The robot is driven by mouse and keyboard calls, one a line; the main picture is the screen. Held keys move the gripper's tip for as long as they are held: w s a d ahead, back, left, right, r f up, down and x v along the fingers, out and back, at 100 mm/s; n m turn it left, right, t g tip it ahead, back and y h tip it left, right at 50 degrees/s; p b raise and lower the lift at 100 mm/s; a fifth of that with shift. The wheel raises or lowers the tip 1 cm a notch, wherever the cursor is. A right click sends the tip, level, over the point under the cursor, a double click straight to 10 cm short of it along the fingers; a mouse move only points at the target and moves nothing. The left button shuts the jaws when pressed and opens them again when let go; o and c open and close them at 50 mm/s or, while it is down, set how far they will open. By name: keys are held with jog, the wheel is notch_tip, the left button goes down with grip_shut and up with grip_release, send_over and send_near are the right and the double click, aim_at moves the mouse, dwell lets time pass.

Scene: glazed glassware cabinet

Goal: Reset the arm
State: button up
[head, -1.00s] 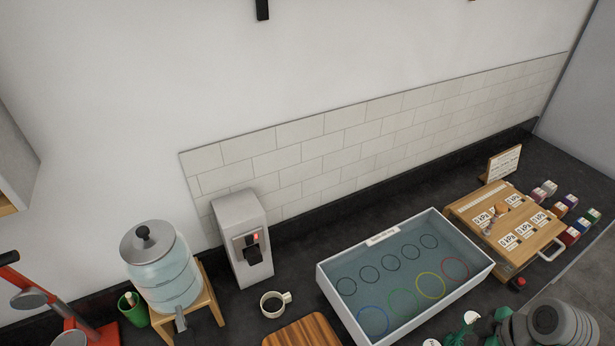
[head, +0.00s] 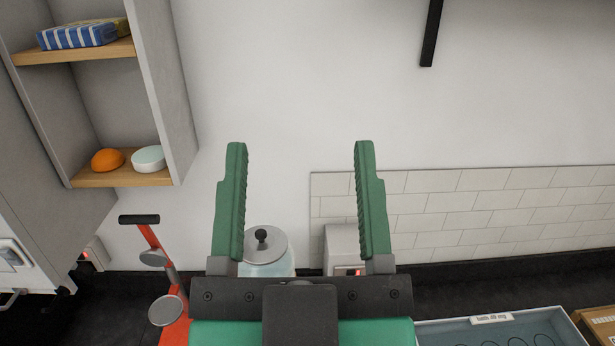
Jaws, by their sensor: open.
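My gripper (head: 301,150) is in the middle of the head view, raised in front of the wall. Its two green fingers point up and stand wide apart. The gripper's dark body and green wrist fill the bottom middle and hide part of the counter. The rest of my arm is out of view.
A glass jar with a grey lid (head: 262,243) and a grey dispenser (head: 342,240) stand behind my gripper. A red press (head: 170,330) is at left, below an open shelf (head: 122,179). A blue-floored tray (head: 490,332) is at lower right.

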jog(key=shift+r, duration=0.1)
notch_tip(320, 180, up, 6)
jog(key=p, duration=0.6)
jog(key=shift+a, duration=0.15)
dwell(0.5)
